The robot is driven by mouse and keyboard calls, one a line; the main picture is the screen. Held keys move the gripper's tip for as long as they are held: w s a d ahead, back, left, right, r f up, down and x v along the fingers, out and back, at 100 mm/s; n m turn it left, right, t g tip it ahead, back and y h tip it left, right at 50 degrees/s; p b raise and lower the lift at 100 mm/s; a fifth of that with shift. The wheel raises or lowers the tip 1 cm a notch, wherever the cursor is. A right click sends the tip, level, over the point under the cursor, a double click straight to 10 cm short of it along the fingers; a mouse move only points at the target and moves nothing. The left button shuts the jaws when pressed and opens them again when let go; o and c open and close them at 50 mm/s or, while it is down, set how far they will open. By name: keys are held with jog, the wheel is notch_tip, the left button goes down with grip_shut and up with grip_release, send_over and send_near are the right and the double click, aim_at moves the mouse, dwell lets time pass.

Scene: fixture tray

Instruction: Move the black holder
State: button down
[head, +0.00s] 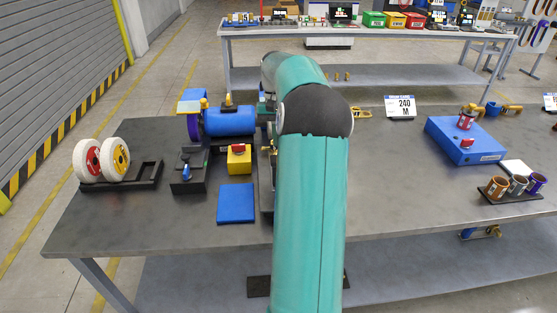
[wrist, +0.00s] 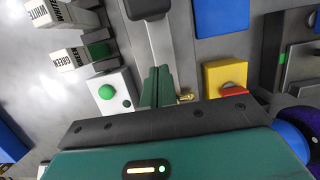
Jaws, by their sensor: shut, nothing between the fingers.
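Two black holders show in the head view. A long low black holder (head: 149,175) at the left of the table bears two white wheels with red and yellow hubs. A small black holder (head: 530,195) at the right bears three cups. I cannot tell which one the task means. My gripper shows in the wrist view (wrist: 158,85), its two teal fingers together with nothing between them. They are above a grey bar (wrist: 162,40) with a black end piece (wrist: 148,9). My gripper is hidden behind my arm in the head view, and neither black holder can be made out clearly in the wrist view.
Near my fingers are a yellow box (wrist: 224,76) with a red button, a white box (wrist: 112,96) with a green button and a blue mat (head: 236,203). A blue grinder (head: 228,121) stands behind. A blue box (head: 465,141) is at right. The front right tabletop is clear.

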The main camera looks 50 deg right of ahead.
jog(key=x, duration=0.5)
jog(key=shift+s, duration=0.1)
jog(key=shift+s+a+r, duration=0.15)
jog(key=shift+s+a, duration=0.65)
jog(key=shift+a, duration=0.15)
jog(key=shift+s+a, duration=0.35)
jog(key=shift+a, duration=0.15)
jog(key=shift+s+a, duration=2)
jog(key=shift+a, duration=0.25)
jog(key=v, duration=1.3)
jog(key=shift+w+r, duration=0.1)
jog(key=shift+r, duration=0.25)
